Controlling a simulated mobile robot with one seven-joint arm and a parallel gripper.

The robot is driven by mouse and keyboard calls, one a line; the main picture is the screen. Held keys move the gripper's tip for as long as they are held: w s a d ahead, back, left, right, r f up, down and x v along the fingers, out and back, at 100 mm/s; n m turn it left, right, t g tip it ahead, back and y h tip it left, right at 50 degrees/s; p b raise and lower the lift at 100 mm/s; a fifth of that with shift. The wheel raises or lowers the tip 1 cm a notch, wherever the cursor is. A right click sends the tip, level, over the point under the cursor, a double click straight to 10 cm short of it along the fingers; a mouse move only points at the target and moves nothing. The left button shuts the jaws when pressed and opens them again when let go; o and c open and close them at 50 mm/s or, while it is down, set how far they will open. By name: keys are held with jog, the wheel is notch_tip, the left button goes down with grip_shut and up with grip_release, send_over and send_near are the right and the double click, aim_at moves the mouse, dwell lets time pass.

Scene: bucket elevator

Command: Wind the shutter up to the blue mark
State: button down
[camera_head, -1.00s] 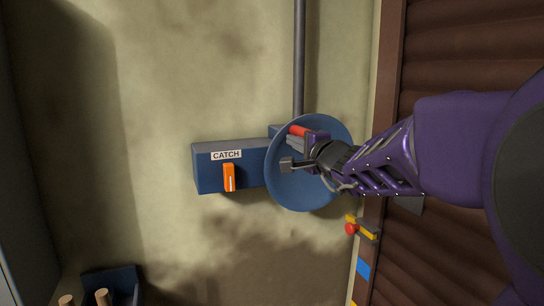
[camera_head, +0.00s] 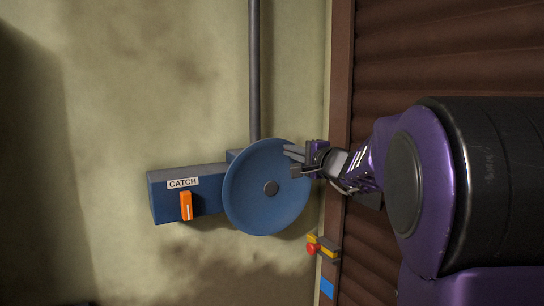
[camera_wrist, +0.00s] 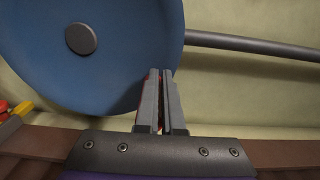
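A blue hand wheel (camera_head: 252,203) with a grey hub stands on the wall, and it fills the upper left of the wrist view (camera_wrist: 40,75). My gripper (camera_head: 291,154) is at the wheel's upper right rim. Its fingers (camera_wrist: 160,75) are close together with a little red between them, seemingly the wheel's red handle, mostly hidden. The brown slatted shutter (camera_head: 440,50) is at right. The blue mark (camera_head: 327,287) sits on the frame's edge, below a red-and-yellow piece (camera_head: 318,247).
A blue box (camera_head: 163,205) labelled CATCH, with an orange lever (camera_head: 186,206) hanging down, is left of the wheel. A grey vertical pipe (camera_head: 254,70) runs up above the wheel. The wall at left is bare.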

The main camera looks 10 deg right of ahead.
jog(key=d+f, duration=0.2)
jog(key=f, duration=0.1)
jog(key=w+d+f, duration=0.1)
jog(key=d+f, duration=0.2)
jog(key=w+d+f, duration=0.1)
jog(key=d+f, duration=0.2)
jog(key=shift+w+d+f+b, duration=0.1)
jog(key=shift+w+f+b, duration=0.1)
jog(key=shift+f+b, duration=0.15)
jog(key=f, duration=0.2)
jog(key=a+f, duration=0.1)
jog(key=f, duration=0.4)
jog(key=shift+s+a+f, duration=0.2)
jog(key=shift+s+a, duration=0.05)
jog(key=shift+a, duration=0.1)
jog(key=a+f, duration=0.2)
jog(key=s+a+f, duration=0.1)
jog(key=a+f, duration=0.1)
jog(key=shift+s+a, duration=0.15)
jog(key=shift+a, duration=0.05)
jog(key=shift+s+a+f, duration=0.15)
jog(key=shift+a+f, duration=0.05)
jog(key=shift+a, duration=0.2)
jog(key=shift+s+a+f, duration=0.1)
jog(key=shift+a+f, duration=0.1)
jog(key=shift+a, duration=0.2)
jog(key=shift+a, duration=0.1)
